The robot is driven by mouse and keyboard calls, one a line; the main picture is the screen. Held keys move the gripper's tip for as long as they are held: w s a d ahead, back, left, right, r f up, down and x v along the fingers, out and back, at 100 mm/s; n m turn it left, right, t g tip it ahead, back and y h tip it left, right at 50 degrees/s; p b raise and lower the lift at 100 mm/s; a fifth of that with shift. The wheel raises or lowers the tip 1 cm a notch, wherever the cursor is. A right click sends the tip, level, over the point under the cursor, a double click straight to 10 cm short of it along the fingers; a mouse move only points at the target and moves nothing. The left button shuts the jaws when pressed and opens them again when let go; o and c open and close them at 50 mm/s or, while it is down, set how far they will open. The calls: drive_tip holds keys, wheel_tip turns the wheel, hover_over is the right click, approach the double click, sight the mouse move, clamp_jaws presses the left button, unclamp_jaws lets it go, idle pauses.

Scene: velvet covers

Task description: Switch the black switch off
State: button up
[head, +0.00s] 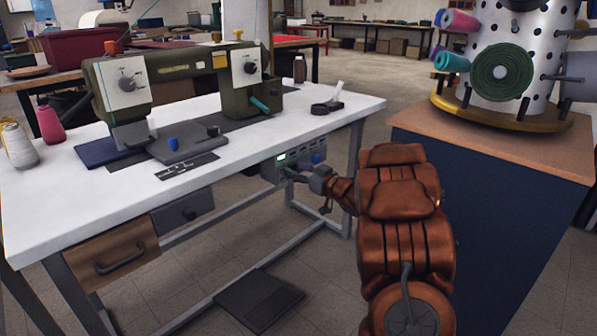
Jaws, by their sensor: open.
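A grey control box (296,160) hangs under the right front edge of the white sewing table (225,170). Its front has a small lit green display (281,157), and a blue part (316,159) shows at its right. I cannot make out a black switch on it for certain; the parts there are small and partly behind my gripper. My gripper (306,187) is open, just in front of the box's lower part, with my copper-coloured arm reaching in from the right. I cannot tell whether a finger touches the box.
A green sewing machine (180,72) with dials stands on the table. A drawer (112,262) hangs under its left side, and a dark foot pedal (259,300) lies on the floor below. A blue-sided cabinet (490,205) with a spool stand (505,65) stands close at right.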

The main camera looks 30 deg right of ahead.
drive_tip(key=shift+c, duration=0.4)
clamp_jaws()
drive_tip(key=shift+f, duration=0.1)
drive_tip(key=shift+f+t, duration=0.3)
drive_tip(key=shift+t, duration=0.2)
drive_tip(key=shift+s+t+y, duration=0.1)
drive_tip(key=shift+t+y, duration=0.2)
drive_tip(key=shift+t, duration=0.3)
drive_tip(key=shift+o, duration=0.4)
unclamp_jaws()
